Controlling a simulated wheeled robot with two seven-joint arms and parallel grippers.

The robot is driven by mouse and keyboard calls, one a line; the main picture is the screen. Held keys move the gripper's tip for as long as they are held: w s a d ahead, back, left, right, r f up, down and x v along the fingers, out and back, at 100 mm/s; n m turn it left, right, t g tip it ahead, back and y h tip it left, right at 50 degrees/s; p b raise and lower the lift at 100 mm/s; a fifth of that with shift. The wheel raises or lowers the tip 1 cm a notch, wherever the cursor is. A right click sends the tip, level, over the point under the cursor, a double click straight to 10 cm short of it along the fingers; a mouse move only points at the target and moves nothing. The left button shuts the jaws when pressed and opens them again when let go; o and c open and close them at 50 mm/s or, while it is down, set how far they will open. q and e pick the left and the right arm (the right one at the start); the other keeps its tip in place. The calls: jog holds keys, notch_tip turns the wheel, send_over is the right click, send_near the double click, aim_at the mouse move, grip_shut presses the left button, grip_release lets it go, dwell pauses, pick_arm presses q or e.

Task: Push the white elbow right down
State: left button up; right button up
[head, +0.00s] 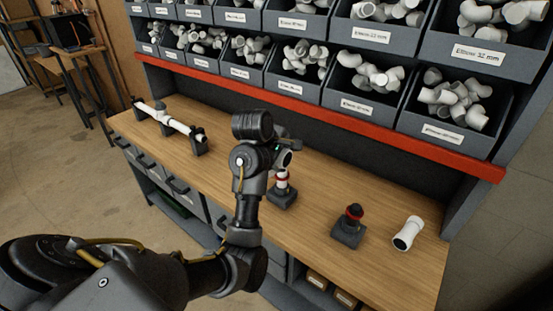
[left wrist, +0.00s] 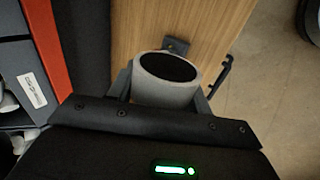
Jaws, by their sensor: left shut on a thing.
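The white elbow (head: 282,179) is at the stand with a dark block base (head: 282,198) near the middle of the bench. Red shows just above and below its white part, and I cannot tell how far down it sits. My left gripper (head: 287,149) is shut on the elbow's upper part from above and hides much of it. In the left wrist view, the elbow's round open end (left wrist: 167,78) shows between the two fingers, with a dark bore. My right gripper is in neither view.
A second stand (head: 348,229) with a red ring and dark top is to the right, beside a loose white fitting (head: 408,233). A white pipe (head: 170,119) rests in dark holders at the far left. Bins of elbows (head: 365,83) and a red shelf edge (head: 330,115) rise behind.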

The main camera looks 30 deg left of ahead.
pick_arm(q)
jog(key=shift+d+f, duration=0.2)
jog(key=shift+f, duration=0.05)
jog(key=s+d+f+m+h+b, duration=0.1)
jog(key=s+d+f+m+b, duration=0.1)
jog(key=s+f, duration=0.4)
jog(key=s+d+f+m+g+h+b, duration=0.1)
jog(key=s+d+f+b, duration=0.4)
jog(key=f, duration=0.8)
jog(key=s+d+f+m+h+b, duration=0.1)
jog(key=s+d+f+m+b, duration=0.2)
jog(key=s+f+b, duration=0.3)
notch_tip(320, 180, down, 4)
jog(key=shift+s+d+r+m+h+b, duration=0.1)
jog(key=shift+s+d+m+h+b, duration=0.3)
jog(key=shift+d+b, duration=0.25)
